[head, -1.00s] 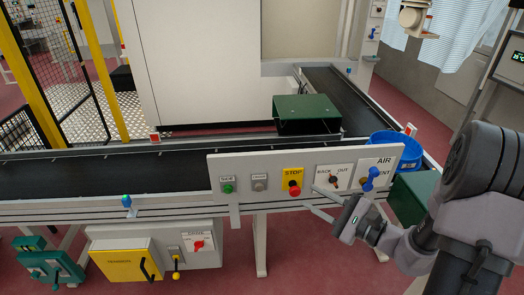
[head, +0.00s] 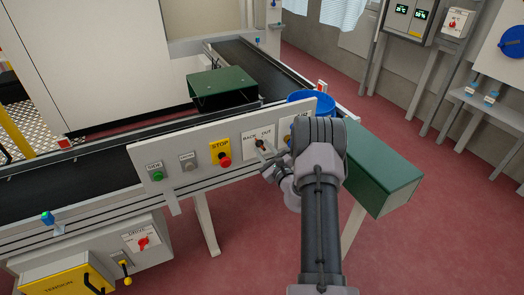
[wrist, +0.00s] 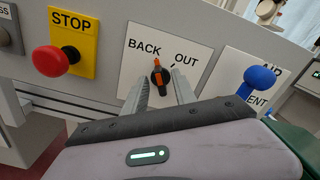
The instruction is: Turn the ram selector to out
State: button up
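The ram selector (wrist: 159,77) is a black round knob with an orange pointer bar on a white plate marked BACK and OUT. In the wrist view its pointer stands nearly upright, leaning slightly toward the BACK side. The selector plate also shows in the head view (head: 265,136), where my arm partly covers it. My gripper (wrist: 160,83) is open, with one grey finger on each side of the knob. I cannot tell whether either finger touches it. In the head view my gripper (head: 264,155) is at the panel, close to the selector.
The red STOP button (wrist: 51,61) on yellow is left of the selector, with green (head: 157,175) and grey (head: 188,163) buttons beyond. A blue air vent handle (wrist: 257,80) sticks out close on the right. A conveyor (head: 90,200) runs behind the panel.

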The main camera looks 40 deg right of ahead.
jog(key=shift+w+d, duration=0.15)
jog(key=shift+w, duration=0.55)
jog(key=shift+c, duration=0.2)
grip_shut()
